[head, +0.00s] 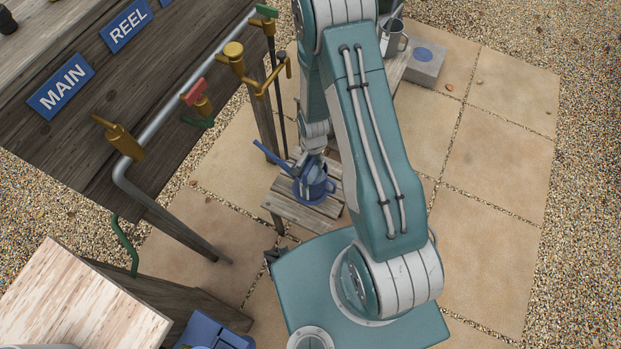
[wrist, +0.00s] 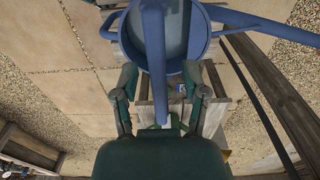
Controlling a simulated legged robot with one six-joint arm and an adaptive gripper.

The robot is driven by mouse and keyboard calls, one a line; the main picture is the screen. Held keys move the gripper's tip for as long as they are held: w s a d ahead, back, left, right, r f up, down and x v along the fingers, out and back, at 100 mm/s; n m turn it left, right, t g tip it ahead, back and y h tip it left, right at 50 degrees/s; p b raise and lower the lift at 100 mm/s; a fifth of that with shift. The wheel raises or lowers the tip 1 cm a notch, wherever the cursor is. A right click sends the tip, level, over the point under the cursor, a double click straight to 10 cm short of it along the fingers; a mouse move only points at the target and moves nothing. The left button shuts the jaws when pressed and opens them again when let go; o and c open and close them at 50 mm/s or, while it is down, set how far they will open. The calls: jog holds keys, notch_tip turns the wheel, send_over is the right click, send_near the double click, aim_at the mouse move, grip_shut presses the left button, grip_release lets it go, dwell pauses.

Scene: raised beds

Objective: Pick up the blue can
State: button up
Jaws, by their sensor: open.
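The blue can (head: 314,189), a watering can with a long spout, stands upright on a small slatted wooden stool (head: 272,201). My gripper (head: 312,158) is just over the can, partly hidden behind my arm. In the wrist view the can's round open body (wrist: 187,30) fills the top middle. Its blue handle bar (wrist: 157,75) runs down the picture between the fingers of my open gripper (wrist: 160,78). Both fingers appear apart from the bar, with a gap on each side. The spout extends toward the upper right there.
A pipe (head: 160,116) with brass taps runs along a dark wooden bench with MAIN (head: 60,86) and REEL (head: 127,24) signs, left of the stool. A grey can (head: 393,38) stands at the back, near a grey block (head: 423,66). Paving (head: 490,220) at right is clear.

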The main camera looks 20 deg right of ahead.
grip_shut()
jog(key=shift+r, duration=0.15)
